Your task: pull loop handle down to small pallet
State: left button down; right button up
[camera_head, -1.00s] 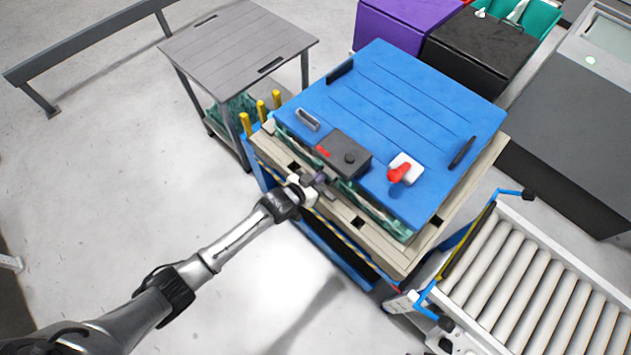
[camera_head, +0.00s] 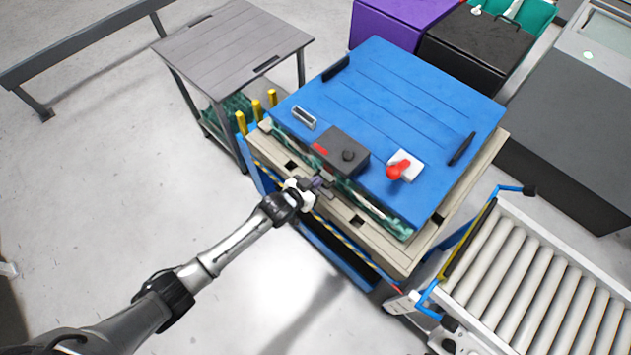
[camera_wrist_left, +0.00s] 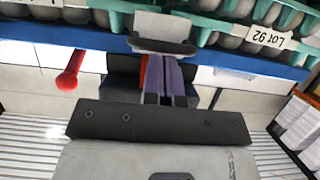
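A grey loop handle-like piece (camera_wrist_left: 162,32) shows in the left wrist view at the edge of the blue board (camera_head: 385,110), close in front of my fingertips. My left gripper (camera_head: 318,184) is at the near side of the stack, below the dark box. Its purple fingers (camera_wrist_left: 165,72) lie close together, with nothing clearly seen between them; contact with the grey piece cannot be told. A tan pallet (camera_head: 375,238) sits beneath the stack and sticks out around it. My right gripper is out of view.
A dark box (camera_head: 339,150) and a red knob (camera_head: 399,168) stand on the board. Egg trays (camera_wrist_left: 225,28) lie under it; the wrist view looks upside down. A grey table (camera_head: 235,45) stands left, a roller conveyor (camera_head: 530,280) right.

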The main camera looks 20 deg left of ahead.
pick_arm(q)
notch_tip(320, 180, down, 6)
jog(key=b, duration=0.3)
jog(key=shift+r+b, duration=0.15)
jog(key=shift+b, duration=0.25)
dwell(0.3)
jog(key=shift+r, duration=0.1)
jog(key=r+p+v, duration=0.2)
jog(key=p+v, duration=1)
jog(key=shift+w, duration=0.35)
dwell(0.6)
jog(key=shift+d, duration=0.15)
dwell(0.3)
